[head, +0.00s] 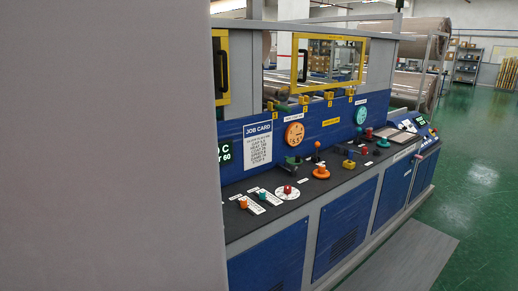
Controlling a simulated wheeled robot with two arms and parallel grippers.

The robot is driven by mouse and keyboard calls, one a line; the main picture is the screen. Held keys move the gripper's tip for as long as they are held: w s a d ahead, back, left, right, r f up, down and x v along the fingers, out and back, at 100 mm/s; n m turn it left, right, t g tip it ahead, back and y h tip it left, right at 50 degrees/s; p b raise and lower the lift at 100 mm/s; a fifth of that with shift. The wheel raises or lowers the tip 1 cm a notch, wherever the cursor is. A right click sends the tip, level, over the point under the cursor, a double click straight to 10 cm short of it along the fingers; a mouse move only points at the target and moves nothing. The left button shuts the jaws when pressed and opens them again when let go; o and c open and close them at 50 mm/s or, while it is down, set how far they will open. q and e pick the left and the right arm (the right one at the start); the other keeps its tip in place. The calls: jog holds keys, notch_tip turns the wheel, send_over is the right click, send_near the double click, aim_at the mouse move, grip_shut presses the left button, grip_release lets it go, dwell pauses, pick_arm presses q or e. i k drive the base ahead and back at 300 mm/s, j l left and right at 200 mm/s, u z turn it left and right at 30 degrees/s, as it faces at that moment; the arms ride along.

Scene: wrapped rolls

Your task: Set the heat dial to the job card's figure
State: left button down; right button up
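The job card (258,150) is a white sheet under a "JOB CARD" heading on the blue upright panel; its small lines are too blurred to read surely. A round white dial with a red knob (287,192) lies on the dark console top below it. I cannot read its marks or tell whether it is the heat dial. Neither of my grippers is in view.
A large plain grey surface (110,150) fills the left side and hides part of the machine. Green floor (470,220) is open at right.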

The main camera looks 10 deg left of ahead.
aim_at(287, 189)
jog(key=i+l+u, duration=0.1)
jog(key=l, duration=0.25)
jog(key=i+l+u, duration=0.1)
jog(key=l, duration=0.25)
jog(key=i+l+u, duration=0.1)
jog(key=l, duration=0.25)
jog(key=i+l+u, duration=0.3)
jog(key=i+l, duration=0.4)
jog(key=i+l+u, duration=0.3)
jog(key=i+l, duration=0.35)
jog(key=l, duration=0.2)
jog(key=i, duration=0.25)
